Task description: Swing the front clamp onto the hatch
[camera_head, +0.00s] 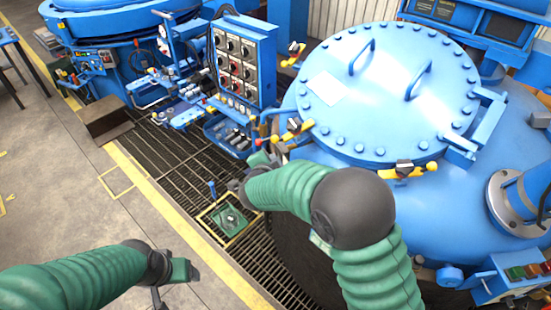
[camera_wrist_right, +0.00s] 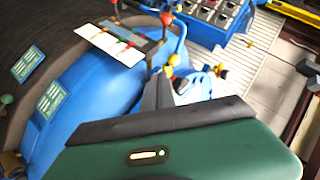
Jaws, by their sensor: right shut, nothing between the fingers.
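The hatch (camera_head: 390,95) is a round blue lid with bolts around its rim and two bar handles. Yellow clamps with dark blocks sit around it: one at the near edge (camera_head: 403,171), one at the left edge (camera_head: 293,130) and one at the far left (camera_head: 292,54). I cannot tell for certain which is the front clamp. My right gripper (camera_head: 262,158) is shut and empty, just left of and below the left-edge clamp. Whether it touches that clamp is unclear. My left gripper (camera_head: 180,270) is low over the floor, away from the hatch; its jaws are unclear.
A blue control panel (camera_head: 241,62) with dials stands left of the hatch. Levers and blue fixtures (camera_head: 185,115) crowd the space beside it. Dark floor grating (camera_head: 175,165) runs below, and a pipe flange (camera_head: 510,203) sits at the right. The concrete floor at the left is mostly clear.

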